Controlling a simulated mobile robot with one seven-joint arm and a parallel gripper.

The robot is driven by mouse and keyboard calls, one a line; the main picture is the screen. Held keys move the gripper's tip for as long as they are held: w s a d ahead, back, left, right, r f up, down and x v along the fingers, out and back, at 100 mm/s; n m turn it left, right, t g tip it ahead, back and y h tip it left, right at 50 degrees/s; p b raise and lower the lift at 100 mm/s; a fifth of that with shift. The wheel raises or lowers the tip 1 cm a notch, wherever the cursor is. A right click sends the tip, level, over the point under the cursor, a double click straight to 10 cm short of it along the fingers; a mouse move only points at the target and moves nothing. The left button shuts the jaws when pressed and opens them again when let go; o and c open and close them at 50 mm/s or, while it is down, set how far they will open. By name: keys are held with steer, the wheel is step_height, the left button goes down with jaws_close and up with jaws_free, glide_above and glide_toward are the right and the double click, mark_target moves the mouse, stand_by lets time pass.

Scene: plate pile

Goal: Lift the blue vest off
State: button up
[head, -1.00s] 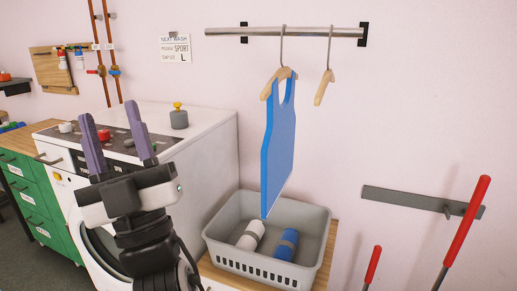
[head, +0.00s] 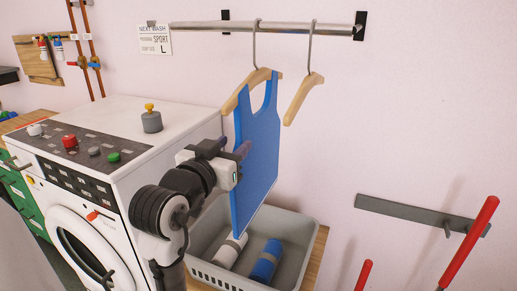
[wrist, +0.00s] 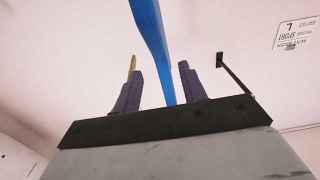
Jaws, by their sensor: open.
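The blue vest (head: 257,140) hangs on a wooden hanger (head: 240,92) from the metal rail (head: 290,28) on the wall. My gripper (head: 242,150) is at the vest's left edge in the head view, and its fingertips partly overlap the vest there. In the wrist view my gripper (wrist: 158,88) is open, with its two purple fingers apart. The vest's thin blue edge (wrist: 152,45) runs between the fingers there, with a gap on both sides. A tan piece of hanger shows behind the left finger.
A grey basket (head: 285,222) with a white roll (head: 230,250) and a blue roll (head: 266,261) stands below the vest. An empty hanger (head: 303,98) hangs to the right. The washing machine (head: 120,150) is at left. Red-handled tools (head: 468,243) stand at right.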

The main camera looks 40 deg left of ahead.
mark_target(238, 139)
steer(key=x, duration=0.3)
steer(key=p+x, duration=0.2)
steer(key=x, duration=0.2)
steer(key=shift+w+a+r+p, duration=0.1)
steer(key=shift+a+r+p, duration=0.15)
steer(key=shift+r+p, duration=0.15)
steer(key=shift+w+a+f, duration=0.1)
steer(key=shift+w+f, duration=0.05)
steer(key=shift+w, duration=0.4)
jaws_close()
